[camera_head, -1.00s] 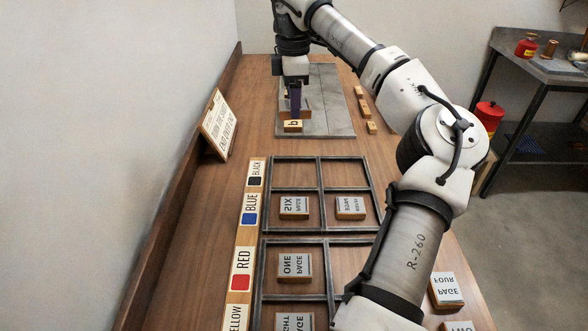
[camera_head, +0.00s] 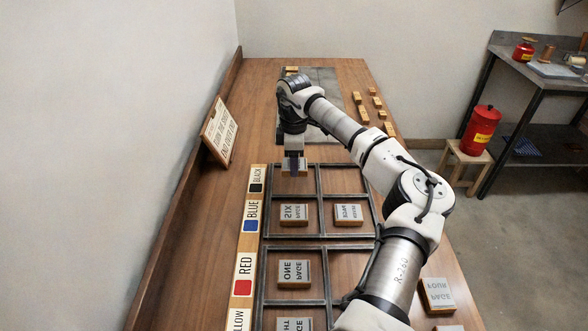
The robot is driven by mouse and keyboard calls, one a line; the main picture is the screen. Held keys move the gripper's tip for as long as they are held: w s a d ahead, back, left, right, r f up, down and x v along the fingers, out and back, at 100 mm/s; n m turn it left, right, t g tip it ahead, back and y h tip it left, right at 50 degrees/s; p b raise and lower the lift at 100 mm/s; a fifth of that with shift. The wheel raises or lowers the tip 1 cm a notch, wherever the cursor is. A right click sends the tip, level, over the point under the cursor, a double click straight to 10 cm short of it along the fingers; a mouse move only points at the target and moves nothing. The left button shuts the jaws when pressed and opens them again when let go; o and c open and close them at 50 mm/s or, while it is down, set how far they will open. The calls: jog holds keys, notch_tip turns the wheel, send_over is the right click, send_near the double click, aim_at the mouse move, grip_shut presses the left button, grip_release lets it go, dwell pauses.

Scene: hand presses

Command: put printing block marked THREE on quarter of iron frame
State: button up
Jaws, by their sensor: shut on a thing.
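My gripper (camera_head: 294,163) is shut on a small wooden block (camera_head: 301,173), seen low over the far left quarter of the farther iron frame (camera_head: 345,165). The block's marking cannot be read, and my gripper covers part of it. I cannot tell whether it touches the table inside the quarter. The far right quarter of this frame is bare. Its near left quarter holds the block marked SIX (camera_head: 294,215); its near right quarter holds another block (camera_head: 348,214) with small lettering.
The nearer iron frame (camera_head: 261,285) holds the ONE block (camera_head: 294,273) and a cut-off block (camera_head: 294,325). A FOUR block (camera_head: 438,294) lies at the right. Colour labels (camera_head: 248,215) line the left. A metal slab (camera_head: 325,78) and small wooden pieces (camera_head: 362,114) lie beyond.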

jog(key=shift+f+p, duration=0.45)
jog(key=shift+f, duration=1.7)
jog(key=shift+f, duration=0.1)
jog(key=o, duration=1)
notch_tip(320, 180, up, 12)
jog(key=b, duration=0.3)
